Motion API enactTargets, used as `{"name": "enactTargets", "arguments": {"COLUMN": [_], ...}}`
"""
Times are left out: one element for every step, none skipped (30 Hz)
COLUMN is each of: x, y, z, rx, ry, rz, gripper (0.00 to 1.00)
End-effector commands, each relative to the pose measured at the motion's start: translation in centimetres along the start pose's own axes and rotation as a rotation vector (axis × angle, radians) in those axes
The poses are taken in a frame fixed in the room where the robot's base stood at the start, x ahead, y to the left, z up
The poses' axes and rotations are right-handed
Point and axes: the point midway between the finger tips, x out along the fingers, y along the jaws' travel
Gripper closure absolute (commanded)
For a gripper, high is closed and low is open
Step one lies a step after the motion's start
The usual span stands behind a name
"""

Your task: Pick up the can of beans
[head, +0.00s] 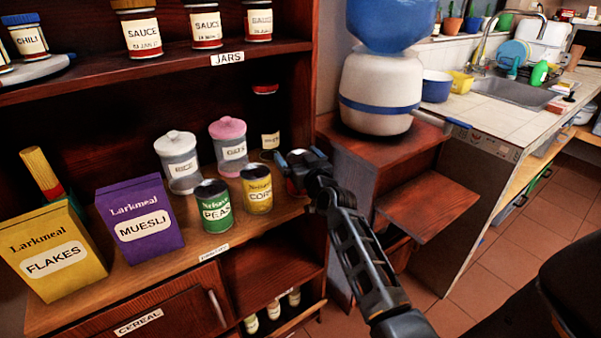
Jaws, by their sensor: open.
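A red can (292,187) stands at the right end of the shelf's row of cans, mostly hidden behind my gripper. Its label is not readable, so I cannot confirm that it says beans. My gripper (290,160) is open, at the upper part of this can in the picture. I cannot tell whether the fingers are around the can or only in front of it. A yellow corn can (257,189) stands just left of it, and a green peas can (214,206) stands further left.
Two lidded jars (179,162) (228,145) stand behind the cans. A purple muesli box (139,219) and a yellow flakes box (50,252) stand at left. The upper shelf (170,66) overhangs. A water dispenser (381,90) stands on a wooden stand at right.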

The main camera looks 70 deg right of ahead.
Motion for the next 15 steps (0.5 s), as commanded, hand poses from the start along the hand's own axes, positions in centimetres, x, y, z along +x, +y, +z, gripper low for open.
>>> {"name": "enactTargets", "arguments": {"x": [0.06,0.06,0.04,0.03,0.03,0.02,0.02,0.02,0.01,0.01,0.01,0.01,0.01,0.0,0.0], "y": [0.0,0.0,-0.01,-0.01,-0.01,-0.01,-0.01,-0.01,-0.01,-0.01,-0.02,-0.01,-0.02,-0.02,-0.02], "z": [0.01,0.02,0.03,0.04,0.03,0.03,0.03,0.03,0.04,0.03,0.03,0.03,0.03,0.03,0.03], "rx": [0.0,0.0,0.0,0.0,0.0,0.0,0.0,0.0,0.0,0.0,0.0,0.0,0.0,0.0,0.0], "ry": [0.0,0.0,0.0,0.0,0.0,0.0,0.0,0.0,0.0,0.0,0.0,0.0,0.0,0.0,0.0], "rz": [0.0,0.0,0.0,0.0,0.0,0.0,0.0,0.0,0.0,0.0,0.0,0.0,0.0,0.0,0.0], "gripper": [0.0,0.0,0.0,0.0,0.0,0.01,0.04,0.07,0.11,0.13,0.16,0.2,0.23,0.26,0.3]}}
